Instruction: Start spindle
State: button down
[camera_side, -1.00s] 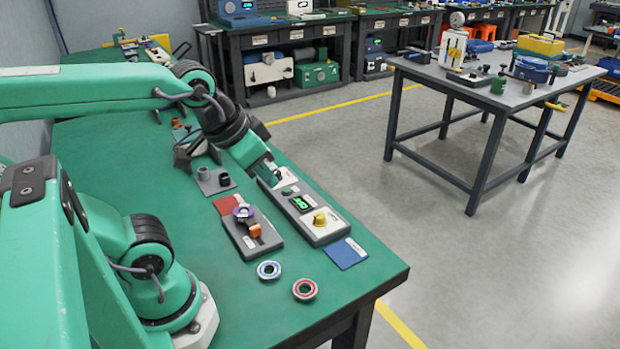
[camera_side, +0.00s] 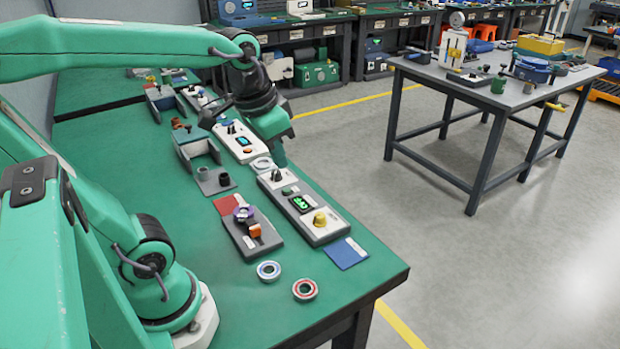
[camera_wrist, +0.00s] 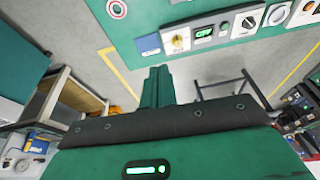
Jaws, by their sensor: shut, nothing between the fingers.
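A white-topped control panel (camera_side: 305,212) lies on the green bench. It carries a black knob (camera_side: 276,175), a green button (camera_side: 287,190), a display (camera_side: 301,204) with green lit characters and a yellow knob (camera_side: 320,218). The wrist view shows the yellow knob (camera_wrist: 179,39), the display (camera_wrist: 204,33), the green button (camera_wrist: 223,25) and the black knob (camera_wrist: 248,22); the display seems to read OFF. My gripper (camera_side: 281,160) is shut and empty, above and just behind the black-knob end, apart from the panel.
A grey box with an orange switch (camera_side: 254,230) and a purple knob stands left of the panel. A blue card (camera_side: 346,253) and two rings (camera_side: 269,270) (camera_side: 305,289) lie in front. A second white panel (camera_side: 238,140) lies behind. The front right bench corner is clear.

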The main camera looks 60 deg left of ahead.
jog(key=w+a+g, duration=0.3)
jog(key=w+a, duration=0.1)
jog(key=w, duration=0.1)
jog(key=m+g+h, duration=0.2)
jog(key=g+h, duration=0.2)
jog(key=g, duration=0.3)
send_over(288, 189)
notch_tip(288, 189, down, 13)
jog(key=shift+r, duration=0.15)
jog(key=shift+w, duration=0.1)
jog(key=shift+f, duration=4.4)
